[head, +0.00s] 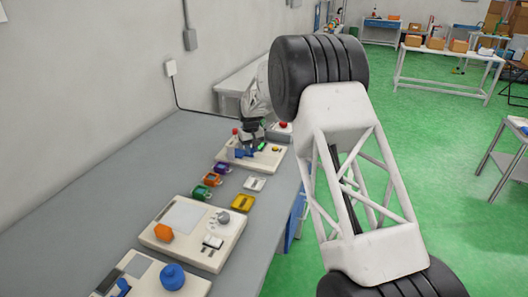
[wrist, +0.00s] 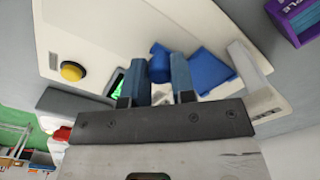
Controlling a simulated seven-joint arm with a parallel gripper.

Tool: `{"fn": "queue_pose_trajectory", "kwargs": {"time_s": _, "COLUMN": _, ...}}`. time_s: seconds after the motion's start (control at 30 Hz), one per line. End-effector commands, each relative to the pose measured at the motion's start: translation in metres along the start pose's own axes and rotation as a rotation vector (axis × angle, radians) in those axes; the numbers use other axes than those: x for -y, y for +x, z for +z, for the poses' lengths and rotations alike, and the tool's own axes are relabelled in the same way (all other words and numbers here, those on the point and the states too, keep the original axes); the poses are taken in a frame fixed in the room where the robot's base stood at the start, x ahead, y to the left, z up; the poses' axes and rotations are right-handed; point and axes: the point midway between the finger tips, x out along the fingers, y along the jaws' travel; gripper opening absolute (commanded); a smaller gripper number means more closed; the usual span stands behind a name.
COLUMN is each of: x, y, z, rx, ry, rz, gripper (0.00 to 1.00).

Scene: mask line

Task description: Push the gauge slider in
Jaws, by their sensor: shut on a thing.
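The gauge board (head: 268,163) is a cream panel at the far end of the bench. In the wrist view the same panel (wrist: 95,40) fills the upper left. My gripper (wrist: 161,75) is shut on a small blue block (wrist: 159,62), which looks like the gauge slider's handle. A larger blue piece (wrist: 207,68) lies just right of the fingers; whether it joins the block I cannot tell. A green display (wrist: 117,82) is partly hidden by the left finger. In the head view, my gripper (head: 251,139) is low over the board and its fingertips are unclear.
A yellow button (wrist: 72,71) sits on the panel left of the fingers. A white upright part (wrist: 250,70) stands to the right, and a purple bin (wrist: 293,18) beyond it. Orange (head: 212,178) and green (head: 202,192) bins and another board (head: 190,258) are nearer on the bench.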

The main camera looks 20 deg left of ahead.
Motion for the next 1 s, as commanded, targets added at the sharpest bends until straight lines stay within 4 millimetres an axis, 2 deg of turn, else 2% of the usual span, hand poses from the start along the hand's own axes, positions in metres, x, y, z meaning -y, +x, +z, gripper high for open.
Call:
{"fn": "queue_pose_trajectory", "kwargs": {"time_s": 0.1, "x": 0.0048, "y": -0.0011, "z": -0.0062, "rx": -0.003, "ry": 0.001, "rz": 0.001, "gripper": 0.00}}
{"fn": "queue_pose_trajectory", "kwargs": {"time_s": 0.37, "x": 0.0065, "y": -0.0015, "z": -0.0071, "rx": -0.005, "ry": 0.000, "rz": 0.000, "gripper": 0.00}}
{"fn": "queue_pose_trajectory", "kwargs": {"time_s": 0.4, "x": 0.0068, "y": -0.0015, "z": -0.0072, "rx": -0.005, "ry": -0.001, "rz": 0.000, "gripper": 0.30}}
{"fn": "queue_pose_trajectory", "kwargs": {"time_s": 0.53, "x": 0.0063, "y": -0.0012, "z": -0.0066, "rx": -0.004, "ry": 0.000, "rz": 0.000, "gripper": 0.50}}
{"fn": "queue_pose_trajectory", "kwargs": {"time_s": 0.83, "x": 0.0053, "y": -0.0011, "z": -0.0058, "rx": -0.002, "ry": 0.000, "rz": 0.000, "gripper": 0.50}}
{"fn": "queue_pose_trajectory", "kwargs": {"time_s": 1.0, "x": 0.0052, "y": -0.0080, "z": -0.0058, "rx": -0.002, "ry": 0.000, "rz": 0.000, "gripper": 0.50}}
